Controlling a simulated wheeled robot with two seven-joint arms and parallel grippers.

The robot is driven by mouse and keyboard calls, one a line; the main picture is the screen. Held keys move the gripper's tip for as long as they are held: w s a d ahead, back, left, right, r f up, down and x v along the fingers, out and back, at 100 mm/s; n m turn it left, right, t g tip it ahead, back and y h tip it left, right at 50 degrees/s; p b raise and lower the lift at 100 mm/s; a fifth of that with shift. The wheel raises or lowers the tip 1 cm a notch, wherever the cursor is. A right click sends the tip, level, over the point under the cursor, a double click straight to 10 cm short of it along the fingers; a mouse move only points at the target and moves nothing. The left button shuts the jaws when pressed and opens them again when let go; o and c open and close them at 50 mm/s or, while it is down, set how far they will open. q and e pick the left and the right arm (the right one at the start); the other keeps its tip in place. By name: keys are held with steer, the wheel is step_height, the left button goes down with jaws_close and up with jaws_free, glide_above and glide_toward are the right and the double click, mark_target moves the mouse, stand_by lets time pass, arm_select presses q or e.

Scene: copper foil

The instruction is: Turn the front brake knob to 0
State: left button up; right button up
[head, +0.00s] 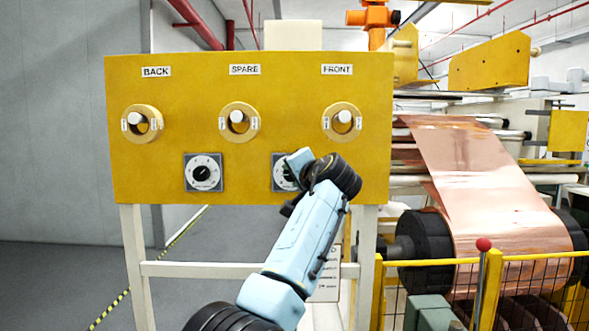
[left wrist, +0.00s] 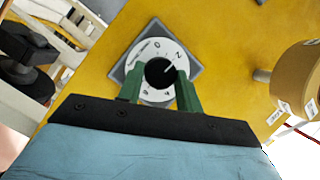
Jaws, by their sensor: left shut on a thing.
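The yellow panel (head: 300,110) carries two dials low down. The right dial (head: 279,182), under SPARE and FRONT, is partly covered by my left gripper (head: 289,180). In the left wrist view, its black knob (left wrist: 159,71) sits on a round white scale (left wrist: 147,48) with a grey square plate. The green fingers of my left gripper (left wrist: 160,88) stand on both sides of the knob and are shut on it. The knob's white pointer line appears to aim near the 2. My right gripper is not in view.
A second dial (head: 203,173) is at the lower left of the panel. Three round switches, labelled BACK (head: 142,123), SPARE (head: 239,122) and FRONT (head: 342,122), are above. Copper foil (head: 475,175) and a yellow fence (head: 530,257) are on the right.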

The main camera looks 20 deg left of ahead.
arm_select(q)
steer(key=shift+a+r+n+h+p, duration=0.15)
steer(key=shift+n+h+p, duration=0.5)
steer(key=shift+n, duration=0.5)
steer(key=shift+r+n+h+p, duration=0.1)
steer(key=shift+n+h+p, duration=0.5)
steer(key=shift+n, duration=0.6)
steer(key=shift+a+r+n+h+p, duration=0.15)
steer(key=shift+n+h+p, duration=0.5)
steer(key=shift+n, duration=0.5)
steer(key=o, duration=1)
steer(key=shift+s+d, duration=0.1)
